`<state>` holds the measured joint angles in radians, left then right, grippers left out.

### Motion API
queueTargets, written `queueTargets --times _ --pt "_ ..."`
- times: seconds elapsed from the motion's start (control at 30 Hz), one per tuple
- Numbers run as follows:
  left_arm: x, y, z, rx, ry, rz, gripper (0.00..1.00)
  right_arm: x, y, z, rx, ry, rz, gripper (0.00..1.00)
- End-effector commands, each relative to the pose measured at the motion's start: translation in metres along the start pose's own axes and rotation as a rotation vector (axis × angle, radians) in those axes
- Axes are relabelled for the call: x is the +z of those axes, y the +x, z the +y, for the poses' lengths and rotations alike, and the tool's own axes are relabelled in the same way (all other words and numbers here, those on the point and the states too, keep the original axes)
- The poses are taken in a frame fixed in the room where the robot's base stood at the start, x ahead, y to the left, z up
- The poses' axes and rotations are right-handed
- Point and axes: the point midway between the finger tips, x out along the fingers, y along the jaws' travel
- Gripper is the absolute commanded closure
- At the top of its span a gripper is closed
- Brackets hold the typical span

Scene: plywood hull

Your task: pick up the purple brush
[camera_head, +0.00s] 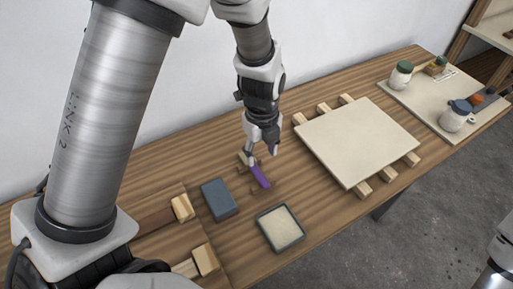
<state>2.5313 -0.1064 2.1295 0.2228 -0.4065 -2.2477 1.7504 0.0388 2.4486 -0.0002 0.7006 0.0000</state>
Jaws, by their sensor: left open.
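The purple brush (260,177) lies on the wooden bench (160,160), near the middle of the view. Its far end is close under my left gripper (261,157), which points down over it. The gripper's fingers are apart, one on each side of the brush's far end. I cannot tell whether they touch it. A small wooden piece (243,160) shows just left of the fingers. At the lower right edge, part of my right arm shows, but its fingers cannot be made out.
A dark blue-grey block (219,199) and a shallow tray (281,245) stand near the brush. A pale board (358,140) rests on wooden strips to the right. Jars (456,117) stand on a panel farther right. Wooden clamps (205,260) lie at the lower left.

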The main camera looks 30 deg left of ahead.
Motion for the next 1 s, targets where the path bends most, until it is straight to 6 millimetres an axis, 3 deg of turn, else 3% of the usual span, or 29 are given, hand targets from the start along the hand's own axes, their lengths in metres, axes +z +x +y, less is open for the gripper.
queueTargets --times 0.4,0.67,0.8,1.0 --pt "0.002 0.064 0.001 0.004 -0.002 0.002 0.48 0.001 -0.016 0.0 0.0 0.001 -0.002 0.45" --pt "0.003 0.071 0.001 0.001 -0.001 0.0 0.48 0.001 -0.015 0.0 0.0 0.001 -0.002 0.45" --pt "0.002 0.071 0.001 0.001 -0.001 0.0 0.97 0.001 -0.015 0.0 0.0 0.001 -0.003 0.45" --pt "0.002 0.071 0.001 0.002 -0.001 0.0 1.0 0.001 -0.015 0.0 0.0 0.001 -0.003 0.45"
